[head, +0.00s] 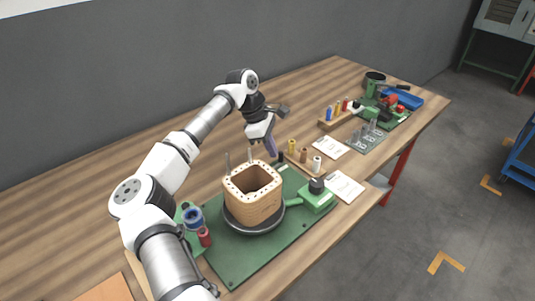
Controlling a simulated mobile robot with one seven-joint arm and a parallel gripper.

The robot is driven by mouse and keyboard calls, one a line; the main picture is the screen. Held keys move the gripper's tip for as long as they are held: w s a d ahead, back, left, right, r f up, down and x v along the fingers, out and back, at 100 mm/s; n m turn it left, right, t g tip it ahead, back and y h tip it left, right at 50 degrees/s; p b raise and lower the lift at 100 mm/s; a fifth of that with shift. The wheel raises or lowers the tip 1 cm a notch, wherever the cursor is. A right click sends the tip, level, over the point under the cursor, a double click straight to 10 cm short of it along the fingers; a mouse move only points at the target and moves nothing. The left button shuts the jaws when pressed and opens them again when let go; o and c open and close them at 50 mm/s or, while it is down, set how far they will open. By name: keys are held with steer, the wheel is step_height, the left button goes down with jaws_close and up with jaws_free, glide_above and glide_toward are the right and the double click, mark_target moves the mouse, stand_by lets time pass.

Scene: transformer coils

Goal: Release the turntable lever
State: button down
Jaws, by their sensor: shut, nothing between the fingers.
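The turntable (258,231) is a black round disc on a green base plate (237,262), with a square tan wooden coil former (253,204) standing on it. A green block with a black knob (316,186) sits to the right of the turntable. A short green bar (293,202) runs from this block towards the disc and may be the lever. My gripper (271,152) points down above the table behind the former, left of the small coloured spools. It is shut and empty, apart from the bar and the block. Contact between bar and disc is too small to tell.
A wooden rack with small spools (303,158) stands near my gripper. Thin upright rods rise behind the former. Blue and red spools (194,216) stand at its left. White cards (345,186) lie right of the block. The table's back left is clear.

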steer(key=shift+s+d+f+b, duration=0.1)
steer(key=shift+s+d+b, duration=0.1)
steer(key=shift+d+b, duration=0.65)
steer(key=shift+s+b, duration=0.1)
steer(key=shift+b, duration=0.25)
